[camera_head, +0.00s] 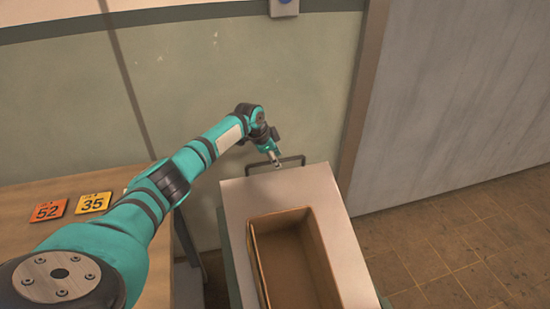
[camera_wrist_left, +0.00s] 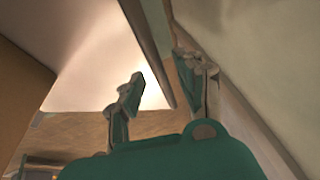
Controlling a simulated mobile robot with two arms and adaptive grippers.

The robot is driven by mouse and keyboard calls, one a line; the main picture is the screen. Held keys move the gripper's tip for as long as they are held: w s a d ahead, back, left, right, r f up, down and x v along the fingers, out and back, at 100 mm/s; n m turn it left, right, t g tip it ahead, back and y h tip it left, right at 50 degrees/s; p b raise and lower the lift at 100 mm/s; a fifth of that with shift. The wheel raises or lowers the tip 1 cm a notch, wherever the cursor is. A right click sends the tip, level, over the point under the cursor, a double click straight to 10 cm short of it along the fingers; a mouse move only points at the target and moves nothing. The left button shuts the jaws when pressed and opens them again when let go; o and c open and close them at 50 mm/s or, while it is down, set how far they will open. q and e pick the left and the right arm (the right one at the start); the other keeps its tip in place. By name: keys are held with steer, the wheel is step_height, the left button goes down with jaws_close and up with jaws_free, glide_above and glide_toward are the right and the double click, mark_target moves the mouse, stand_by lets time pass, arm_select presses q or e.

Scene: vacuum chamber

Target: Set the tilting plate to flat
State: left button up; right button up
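The tilting plate seems to be the pale top (camera_head: 291,188) of a cart-like stand against the wall; its exact tilt is hard to tell. A dark bar handle (camera_head: 290,161) juts from its far edge. My left gripper (camera_head: 275,158) is at that handle, fingers pointing down to it. In the left wrist view the gripper (camera_wrist_left: 160,70) has its two fingers spread apart, with a dark bar (camera_wrist_left: 148,50) running between them. Contact with the bar cannot be told. My right gripper is out of view.
An open brown box (camera_head: 312,225) is on the pale top. A wooden table (camera_head: 25,205) at left carries an orange 52 card (camera_head: 48,210) and a yellow 35 card (camera_head: 93,203). A wall stands close behind the handle. Tiled floor at right is clear.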

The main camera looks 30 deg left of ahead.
arm_select(q)
steer(key=shift+f, duration=0.1)
jaws_close()
stand_by(0.4)
